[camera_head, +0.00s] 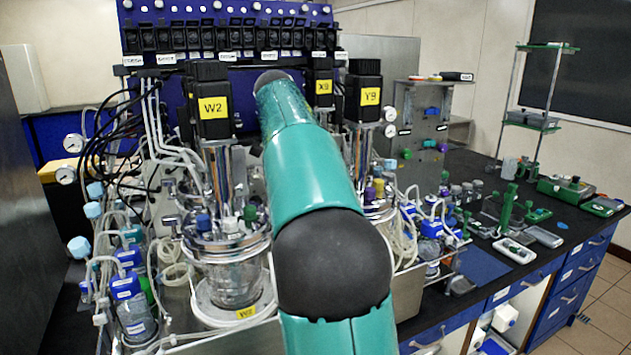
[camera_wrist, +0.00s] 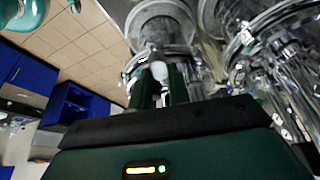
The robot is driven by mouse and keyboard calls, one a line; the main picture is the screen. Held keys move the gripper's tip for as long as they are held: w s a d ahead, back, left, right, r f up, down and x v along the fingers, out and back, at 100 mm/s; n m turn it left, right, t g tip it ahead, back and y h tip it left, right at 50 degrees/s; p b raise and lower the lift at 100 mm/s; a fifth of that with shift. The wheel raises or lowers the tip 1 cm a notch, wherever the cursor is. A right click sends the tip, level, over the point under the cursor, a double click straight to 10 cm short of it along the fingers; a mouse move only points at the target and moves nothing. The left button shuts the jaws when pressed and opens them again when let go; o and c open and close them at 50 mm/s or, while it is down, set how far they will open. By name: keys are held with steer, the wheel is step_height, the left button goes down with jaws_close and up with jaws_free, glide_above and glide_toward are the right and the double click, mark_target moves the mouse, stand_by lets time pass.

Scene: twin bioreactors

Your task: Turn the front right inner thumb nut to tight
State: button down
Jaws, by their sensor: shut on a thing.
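My gripper (camera_wrist: 158,86) shows in the wrist view, its two dark green fingers shut on a small pale knob (camera_wrist: 158,70), which looks like a thumb nut. The knob is at the rim of a glass and steel bioreactor vessel (camera_wrist: 160,22). Its turn position cannot be told. In the head view my arm crosses the middle and hides my gripper and the nut. The right one, under motor Y9 (camera_head: 368,97), is mostly hidden behind the arm.
A second glass vessel (camera_wrist: 268,35) stands close on the right in the wrist view. Tubing and blue-capped bottles (camera_head: 128,290) crowd the left of the head view. Pumps (camera_head: 220,38) line the back. The black bench (camera_head: 500,262) at right holds small tools, with some bare room.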

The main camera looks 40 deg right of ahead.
stand_by(0.4)
steer(key=c, duration=1.3)
jaws_free()
steer(key=v, duration=0.7)
steer(key=shift+r, duration=0.3)
